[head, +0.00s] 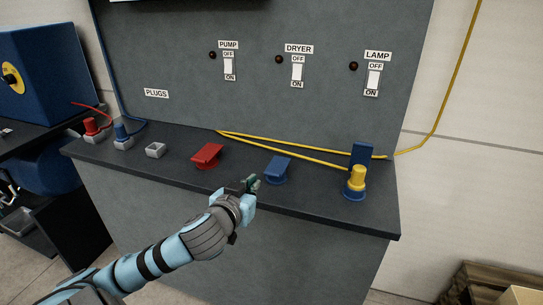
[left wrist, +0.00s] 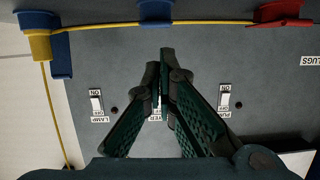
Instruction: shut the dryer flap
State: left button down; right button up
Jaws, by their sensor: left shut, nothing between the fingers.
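The dryer flap (head: 277,168) is the blue lid on the counter below the DRYER label (head: 298,49). It lies low and slightly sloped over its round socket, much like the red flap beside it. Its blue shape also shows at the top of the left wrist view (left wrist: 155,12). My left gripper (head: 250,183) is shut and empty, just in front and to the left of the dryer flap. A small gap seems to separate them. In the left wrist view its dark fingers (left wrist: 160,55) meet at the tips. My right gripper is in neither view.
The red flap (head: 207,155) lies lowered to the left. On the right, another blue flap (head: 361,153) stands upright behind a yellow plug (head: 356,179), whose cable runs along the counter. Red (head: 92,126) and blue (head: 122,131) plugs stand at the left.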

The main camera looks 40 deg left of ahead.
pick_arm(q)
jog(key=shift+t, duration=0.3)
jog(key=b+x, duration=0.1)
jog(key=x, duration=0.6)
jog(key=d+b+x, duration=0.1)
jog(key=x, duration=0.2)
jog(key=shift+w+a+b, duration=0.15)
jog(key=shift+w+b, duration=0.2)
jog(key=shift+w, duration=0.15)
jog(key=shift+w+a+f, duration=0.1)
jog(key=shift+w+f, duration=0.15)
jog(key=shift+f, duration=0.1)
